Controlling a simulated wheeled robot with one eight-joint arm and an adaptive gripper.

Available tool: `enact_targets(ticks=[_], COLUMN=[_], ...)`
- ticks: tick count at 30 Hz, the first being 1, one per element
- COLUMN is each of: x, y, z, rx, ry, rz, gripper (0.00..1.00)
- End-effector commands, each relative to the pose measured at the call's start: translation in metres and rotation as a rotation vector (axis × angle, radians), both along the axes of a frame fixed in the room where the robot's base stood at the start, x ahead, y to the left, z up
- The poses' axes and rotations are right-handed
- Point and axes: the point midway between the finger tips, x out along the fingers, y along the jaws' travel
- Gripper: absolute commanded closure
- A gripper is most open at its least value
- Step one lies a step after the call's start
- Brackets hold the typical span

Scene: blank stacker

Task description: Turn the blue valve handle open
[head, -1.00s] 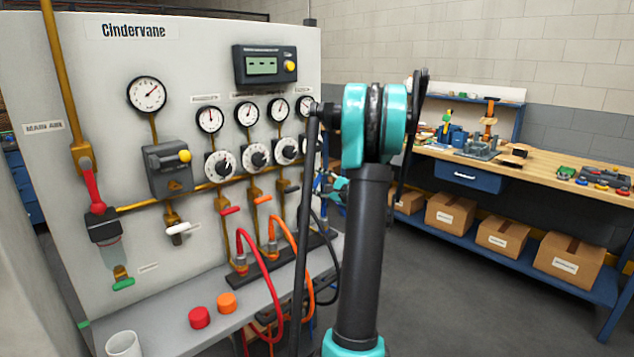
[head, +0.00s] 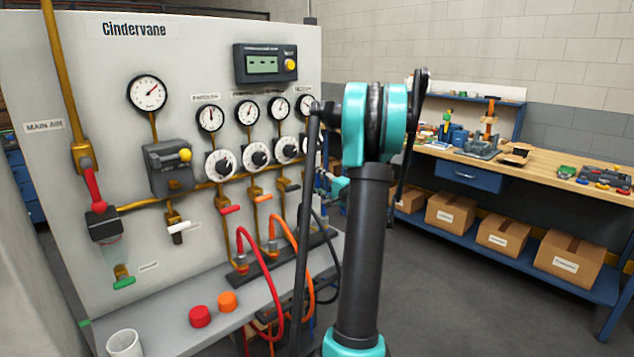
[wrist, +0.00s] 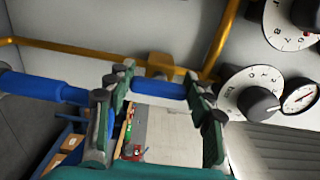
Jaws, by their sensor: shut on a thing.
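The blue valve handle (wrist: 160,89) shows in the wrist view as a short blue bar, lying across between the fingers in front of a brass fitting (wrist: 160,65). My gripper (wrist: 158,82) has one dark green and grey finger on each side of the bar and is shut on it. The fingers cover both ends of the bar. In the head view my arm stands in front of the right end of the panel and hides the handle and most of the gripper. A teal part of my arm (head: 341,187) shows just behind the upright link.
The white panel (head: 70,65) carries gauges, dials and other handles, including a red one (head: 230,210) and an orange one (head: 263,198). Red (head: 262,236) and orange hoses (head: 303,245) hang below. A thick blue tube (wrist: 40,88) lies left in the wrist view. A workbench (head: 545,168) stands right, with open floor before it.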

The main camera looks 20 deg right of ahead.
Motion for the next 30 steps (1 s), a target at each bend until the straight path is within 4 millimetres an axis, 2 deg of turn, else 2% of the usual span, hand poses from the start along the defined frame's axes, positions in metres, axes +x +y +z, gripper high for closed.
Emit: enact_targets(ticks=[14,15,20,30], x=[-0.0009,-0.0009,-0.0006,-0.0021], y=[0.0006,0.0006,0.0004,-0.0007], z=[-0.0011,-0.0011,-0.0008,-0.0004], rx=[-0.016,-0.016,-0.015,-0.014], ry=[-0.004,-0.004,-0.003,-0.004], rz=[0.001,0.001,0.001,0.000], gripper=[0.76,0.45,0.26,0.26])
